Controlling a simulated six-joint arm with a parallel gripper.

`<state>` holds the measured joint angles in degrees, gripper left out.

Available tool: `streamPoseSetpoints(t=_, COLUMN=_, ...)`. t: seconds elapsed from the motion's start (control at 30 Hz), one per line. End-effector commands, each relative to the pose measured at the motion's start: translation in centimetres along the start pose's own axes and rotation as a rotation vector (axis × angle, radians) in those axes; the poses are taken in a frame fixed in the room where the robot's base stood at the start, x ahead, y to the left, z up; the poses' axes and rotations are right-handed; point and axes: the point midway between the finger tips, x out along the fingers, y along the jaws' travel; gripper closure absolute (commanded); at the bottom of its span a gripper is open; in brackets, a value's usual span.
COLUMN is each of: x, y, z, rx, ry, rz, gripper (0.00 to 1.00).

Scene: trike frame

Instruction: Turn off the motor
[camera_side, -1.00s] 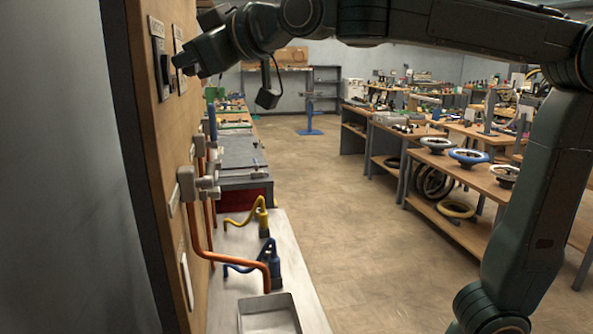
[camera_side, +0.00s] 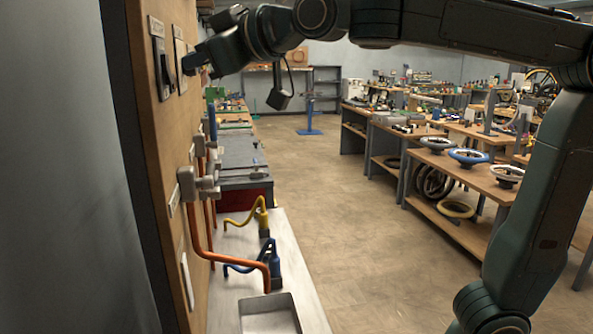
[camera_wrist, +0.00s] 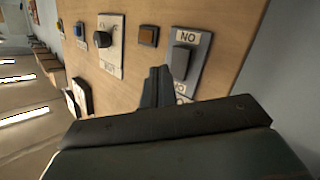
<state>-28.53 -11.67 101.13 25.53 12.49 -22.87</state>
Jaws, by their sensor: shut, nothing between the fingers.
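A tall dark rocker switch (camera_wrist: 181,61) sits on a grey plate on the wooden panel in the wrist view; lettering reading "NO", seemingly an upside-down "ON", is at the plate's top edge. Which way the rocker is tipped is hard to tell. In the side view, two switch plates are high on the panel (camera_side: 160,110), a nearer one with a dark switch (camera_side: 164,68) and one behind it (camera_side: 180,62). My gripper (camera_side: 188,66) is shut and empty, just right of these plates, with a small apparent gap. Its fingertips (camera_wrist: 156,72) appear beside the rocker in the wrist view.
A round knob (camera_wrist: 103,39) and an orange-brown button (camera_wrist: 148,36) are on the same panel. Orange pipes (camera_side: 200,225) and a grey fitting (camera_side: 188,184) protrude lower down.

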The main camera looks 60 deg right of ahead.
Motion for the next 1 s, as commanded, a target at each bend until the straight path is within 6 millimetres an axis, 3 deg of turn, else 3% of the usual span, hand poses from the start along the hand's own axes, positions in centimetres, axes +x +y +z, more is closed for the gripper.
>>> streamPoseSetpoints(t=0.37, x=-0.3, y=0.3, z=0.3, rx=0.0, ry=-0.001, rz=0.0, gripper=1.0)
streamPoseSetpoints(t=1.0, x=-3.3, y=2.4, z=2.4, rx=0.0, ry=-0.001, rz=0.001, gripper=1.0)
